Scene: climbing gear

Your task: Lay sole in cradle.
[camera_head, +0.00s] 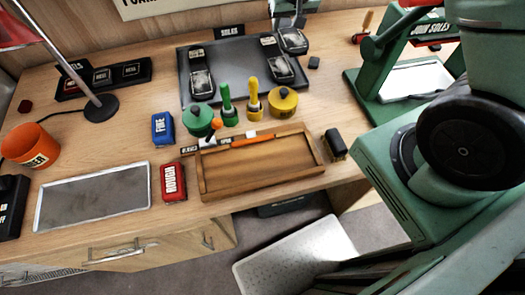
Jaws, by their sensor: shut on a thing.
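My gripper (291,22) is at the top of the view, over the back right corner of the dark soles tray (228,76). It is shut on a dark sole (293,41) with a pale label, at the tray's edge. I cannot tell whether this sole touches the tray. Other dark soles lie in the tray, one at the left (202,85) and one at the right (281,68). No part is clearly marked as the cradle; a shallow wooden tray (258,190) with an empty floor lies at the front middle.
Green and yellow handled tools (227,105) and a yellow pot (283,102) stand between the trays. Red (173,182) and blue (163,128) blocks, a grey metal-rimmed plate (93,196) and an orange cup (31,146) are left. A green press (372,65) stands right.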

